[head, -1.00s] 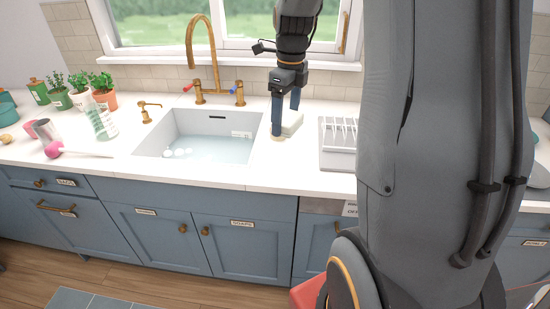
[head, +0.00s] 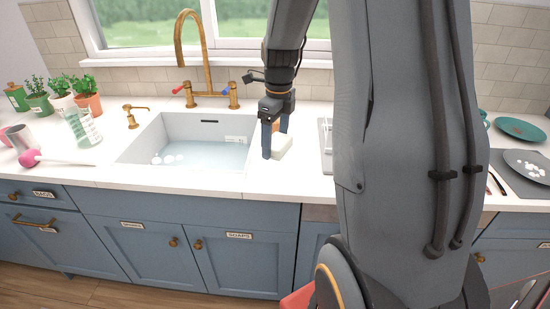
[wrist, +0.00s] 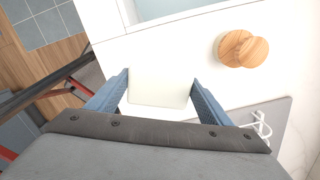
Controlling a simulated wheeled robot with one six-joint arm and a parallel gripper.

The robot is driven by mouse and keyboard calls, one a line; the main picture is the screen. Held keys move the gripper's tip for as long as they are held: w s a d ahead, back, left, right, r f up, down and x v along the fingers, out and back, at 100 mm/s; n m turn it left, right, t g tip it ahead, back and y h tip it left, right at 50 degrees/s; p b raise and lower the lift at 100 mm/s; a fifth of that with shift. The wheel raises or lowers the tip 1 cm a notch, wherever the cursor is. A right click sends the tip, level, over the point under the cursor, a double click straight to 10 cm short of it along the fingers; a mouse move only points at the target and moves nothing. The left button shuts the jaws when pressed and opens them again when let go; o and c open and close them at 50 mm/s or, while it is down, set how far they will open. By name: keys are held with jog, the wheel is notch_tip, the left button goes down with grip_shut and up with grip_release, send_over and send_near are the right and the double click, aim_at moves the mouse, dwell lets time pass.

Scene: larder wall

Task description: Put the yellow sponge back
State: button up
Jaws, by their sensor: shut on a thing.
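A pale cream block (head: 284,147), the only sponge-like thing I see, is between the blue fingers of my gripper (head: 275,143) over the counter just right of the sink. In the wrist view the block (wrist: 160,88) fills the space between both fingers, and my gripper is shut on it. Its colour looks more cream than yellow. I cannot tell whether its underside touches the counter. The near finger hides part of it in the head view.
The sink (head: 237,158) holds water and a few white things. A round wooden object (wrist: 243,49) stands on the counter close to the block. A rack (head: 326,140) is to the right, partly behind my arm. Plates (head: 521,129) lie farther right. White counter lies in front.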

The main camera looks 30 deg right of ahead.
aim_at(275, 166)
jog(key=shift+f+p, duration=0.65)
jog(key=shift+f, duration=2.25)
jog(key=shift+f, duration=0.15)
jog(key=o, duration=1.1)
